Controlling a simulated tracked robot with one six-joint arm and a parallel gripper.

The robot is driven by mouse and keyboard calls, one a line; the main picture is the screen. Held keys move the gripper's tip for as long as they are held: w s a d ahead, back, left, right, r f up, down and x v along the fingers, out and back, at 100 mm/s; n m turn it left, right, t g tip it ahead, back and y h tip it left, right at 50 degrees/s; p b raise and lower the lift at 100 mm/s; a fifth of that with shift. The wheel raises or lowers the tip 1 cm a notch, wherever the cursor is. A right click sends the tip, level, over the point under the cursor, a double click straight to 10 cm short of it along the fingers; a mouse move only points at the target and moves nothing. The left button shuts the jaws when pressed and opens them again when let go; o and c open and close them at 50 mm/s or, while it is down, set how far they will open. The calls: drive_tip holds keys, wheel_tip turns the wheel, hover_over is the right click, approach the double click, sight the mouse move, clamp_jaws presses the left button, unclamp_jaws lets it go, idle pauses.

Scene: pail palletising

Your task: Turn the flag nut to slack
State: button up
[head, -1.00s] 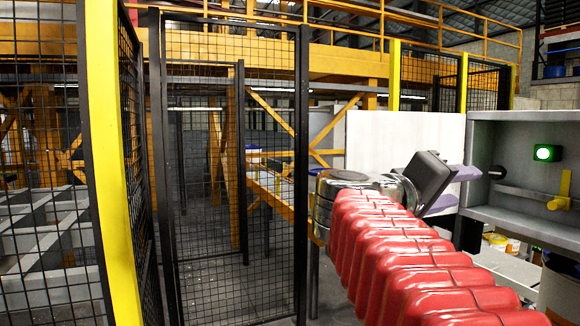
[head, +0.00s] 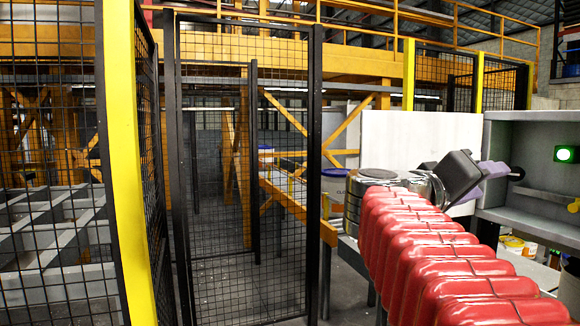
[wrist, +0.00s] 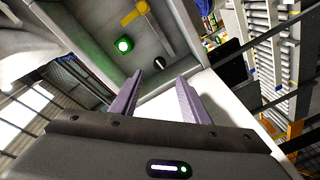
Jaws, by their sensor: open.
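My gripper (head: 500,172) has purple fingers and stands open in front of the grey panel box (head: 540,215), at the right of the head view. In the wrist view my gripper (wrist: 160,77) shows two separate fingertips with nothing held. A dark round knob with a pale bar (wrist: 159,66) appears between the fingertips; I cannot tell whether they touch it. It also shows as a dark knob (head: 517,172) beside the fingers. A yellow T-shaped piece (wrist: 135,13) is on the same box. I cannot tell for certain which of these is the flag nut.
A green lamp (head: 565,154) is lit on the box. A white board (head: 420,135) stands behind my arm. A mesh gate (head: 240,200) and a yellow post (head: 125,150) stand to the left.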

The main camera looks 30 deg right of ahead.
sight(514, 176)
drive_tip(key=d, duration=1.1)
drive_tip(key=shift+s+d, duration=0.15)
drive_tip(key=shift+d, duration=0.15)
drive_tip(key=shift+c, duration=0.7)
drive_tip(key=c, duration=0.9)
